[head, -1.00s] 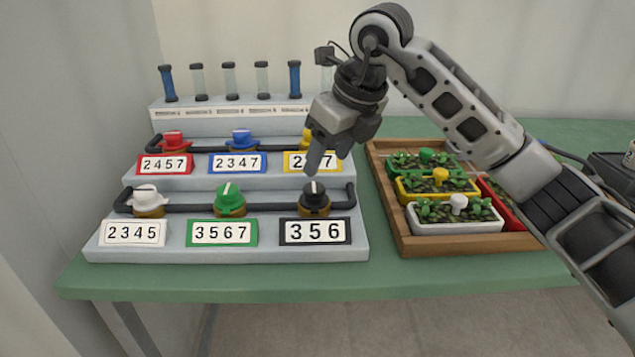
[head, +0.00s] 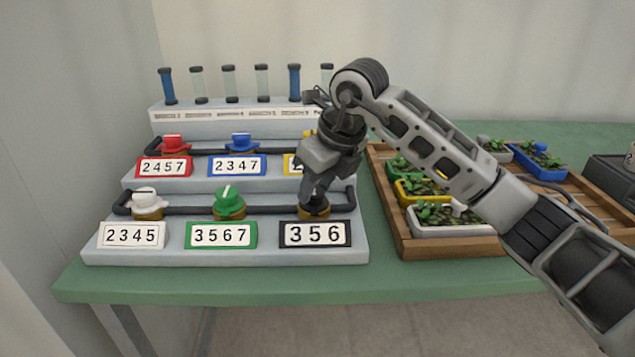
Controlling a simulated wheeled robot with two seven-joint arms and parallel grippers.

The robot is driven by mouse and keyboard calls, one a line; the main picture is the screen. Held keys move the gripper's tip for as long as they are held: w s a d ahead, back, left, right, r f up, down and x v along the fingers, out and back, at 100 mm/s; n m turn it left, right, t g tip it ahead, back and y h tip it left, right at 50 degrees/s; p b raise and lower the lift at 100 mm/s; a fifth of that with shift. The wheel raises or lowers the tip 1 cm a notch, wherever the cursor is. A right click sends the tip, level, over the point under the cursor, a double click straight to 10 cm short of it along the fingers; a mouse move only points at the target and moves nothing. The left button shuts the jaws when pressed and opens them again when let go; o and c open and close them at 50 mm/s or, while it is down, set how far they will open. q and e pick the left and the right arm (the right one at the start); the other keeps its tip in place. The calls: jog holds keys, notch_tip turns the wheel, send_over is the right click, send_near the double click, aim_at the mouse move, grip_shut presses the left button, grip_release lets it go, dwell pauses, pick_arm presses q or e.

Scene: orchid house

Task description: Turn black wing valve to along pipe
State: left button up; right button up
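The black wing valve (head: 313,211) sits at the right end of the dark front pipe (head: 268,210), behind the black-framed plate (head: 315,233) reading 356. Its brass base shows, but its wing is mostly hidden by my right gripper. My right gripper (head: 313,199) points down at the valve from above, with its fingers at or around the black top. I cannot tell whether the fingers are closed on it or touching it. My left gripper is not in view.
A green valve (head: 230,202) and a white valve (head: 147,204) stand left on the same pipe. Red (head: 174,144) and blue (head: 240,143) valves are on the step behind. A wooden tray (head: 402,232) with planters lies right, under my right arm.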

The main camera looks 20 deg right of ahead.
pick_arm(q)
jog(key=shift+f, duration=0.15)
pick_arm(e)
jog(key=shift+n, duration=0.3)
jog(key=n, duration=0.1)
jog(key=n+y, duration=0.1)
jog(key=shift+w+d+r+n+g+p, duration=0.1)
jog(key=shift+d+n+g+p, duration=0.05)
jog(key=shift+n+g+p, duration=0.2)
jog(key=n+g, duration=0.1)
jog(key=n, duration=0.1)
jog(key=n+y+p, duration=0.1)
jog(key=n, duration=0.2)
jog(key=shift+w+g+p, duration=0.2)
jog(key=shift+g+p, duration=0.1)
jog(key=shift+g, duration=0.05)
jog(key=shift+n+g, duration=0.3)
jog(key=shift+n, duration=0.75)
jog(key=n, duration=0.1)
jog(key=n+g+p, duration=0.1)
jog(key=n, duration=0.1)
jog(key=shift+w+n+g, duration=0.2)
jog(key=shift+n+g, duration=0.1)
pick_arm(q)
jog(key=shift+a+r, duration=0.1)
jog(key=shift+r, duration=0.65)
pick_arm(e)
jog(key=shift+w+n+g, duration=0.1)
jog(key=shift+n+g, duration=0.6)
jog(key=shift+n, duration=1.2)
